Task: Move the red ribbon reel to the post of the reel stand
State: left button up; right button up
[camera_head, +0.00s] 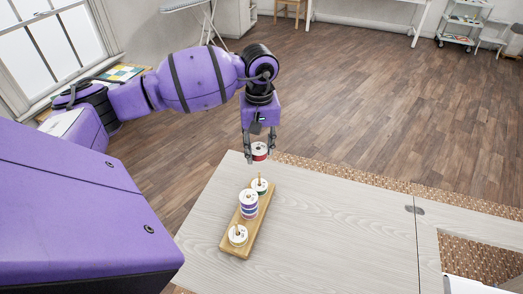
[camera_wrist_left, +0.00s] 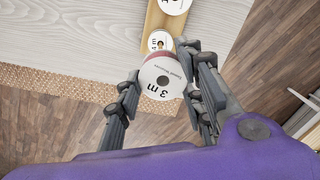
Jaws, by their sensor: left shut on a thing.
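The red ribbon reel (camera_head: 259,152) is gripped between the fingers of my left gripper (camera_head: 259,158), above the far edge of the table. In the left wrist view its white "3 m" face (camera_wrist_left: 165,80) shows between the two fingers (camera_wrist_left: 165,97), with a red band at its side. The wooden reel stand (camera_head: 264,208) lies on the table, nearer to me than the held reel. My right gripper is out of view.
The pale wooden table (camera_head: 330,225) is clear to the right of the stand. A rectangular opening (camera_head: 475,259) shows at the right. Beyond the table's far edge are a woven mat (camera_head: 350,180) and the wooden floor (camera_head: 370,100).

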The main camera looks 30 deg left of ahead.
aim_at(260, 161)
pick_arm(q)
jog(key=shift+w+d+f, duration=0.1)
jog(key=shift+f, duration=0.75)
notch_tip(260, 161, down, 3)
jog(key=shift+f+b, duration=0.2)
jog(key=shift+b, duration=0.4)
jog(key=shift+f+b, duration=0.3)
jog(key=shift+f, duration=0.45)
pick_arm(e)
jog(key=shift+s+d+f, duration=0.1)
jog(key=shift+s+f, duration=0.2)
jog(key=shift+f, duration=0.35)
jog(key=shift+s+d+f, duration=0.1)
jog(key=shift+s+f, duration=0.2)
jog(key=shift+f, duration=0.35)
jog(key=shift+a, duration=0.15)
pick_arm(q)
jog(key=shift+f, duration=0.1)
jog(key=shift+f+b, duration=0.2)
jog(key=shift+b, duration=0.1)
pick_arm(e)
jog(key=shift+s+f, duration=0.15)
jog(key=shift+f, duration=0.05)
